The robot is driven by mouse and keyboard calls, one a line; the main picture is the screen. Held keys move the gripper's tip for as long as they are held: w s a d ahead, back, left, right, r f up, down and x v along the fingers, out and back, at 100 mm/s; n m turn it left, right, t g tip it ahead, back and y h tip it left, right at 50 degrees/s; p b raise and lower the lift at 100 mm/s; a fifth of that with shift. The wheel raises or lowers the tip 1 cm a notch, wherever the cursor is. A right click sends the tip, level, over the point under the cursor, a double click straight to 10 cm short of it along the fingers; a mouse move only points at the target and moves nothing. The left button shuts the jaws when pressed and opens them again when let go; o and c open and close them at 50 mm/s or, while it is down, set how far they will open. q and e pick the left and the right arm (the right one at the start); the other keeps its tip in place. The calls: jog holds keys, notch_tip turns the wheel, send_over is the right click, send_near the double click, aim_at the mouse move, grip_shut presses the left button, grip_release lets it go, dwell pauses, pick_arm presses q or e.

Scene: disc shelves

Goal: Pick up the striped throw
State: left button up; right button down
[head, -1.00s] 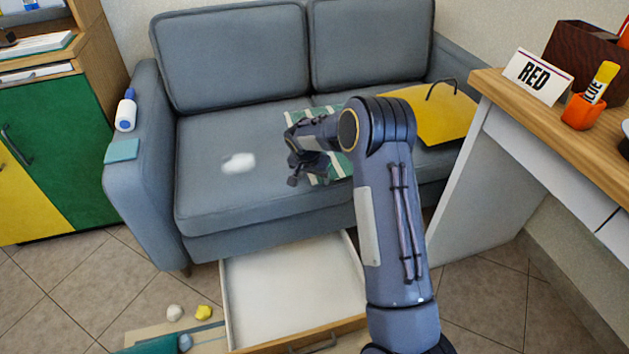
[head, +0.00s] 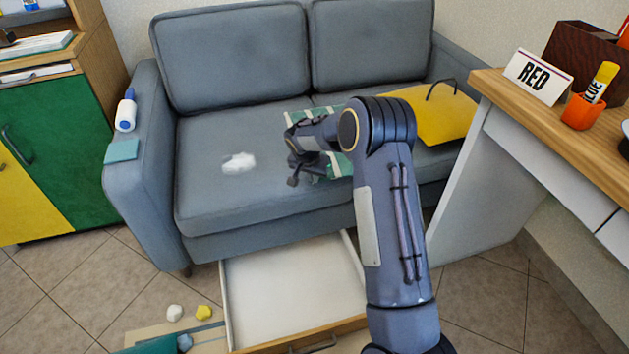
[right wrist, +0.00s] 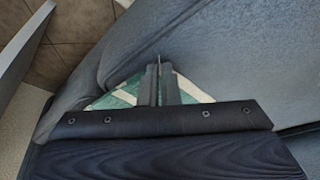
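The striped throw (head: 337,168), green with pale stripes, lies on the sofa seat, partly hidden behind my right arm. It also shows in the right wrist view (right wrist: 123,97) on both sides of the fingers. My right gripper (head: 298,172) is down at the throw's near left part. In the right wrist view its fingers (right wrist: 160,72) are close together with the throw at them, and they look shut on it. The exact pinch is hard to see. My left gripper is not in view.
A yellow folder-like item (head: 428,115) lies right of the throw on the grey sofa (head: 225,205). A white crumpled thing (head: 239,162) lies left. An open drawer (head: 290,290) sits below. A desk (head: 500,95) stands at right.

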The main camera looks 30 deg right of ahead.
notch_tip(320, 180, up, 12)
jog(key=p, duration=0.7)
jog(key=shift+p, duration=0.35)
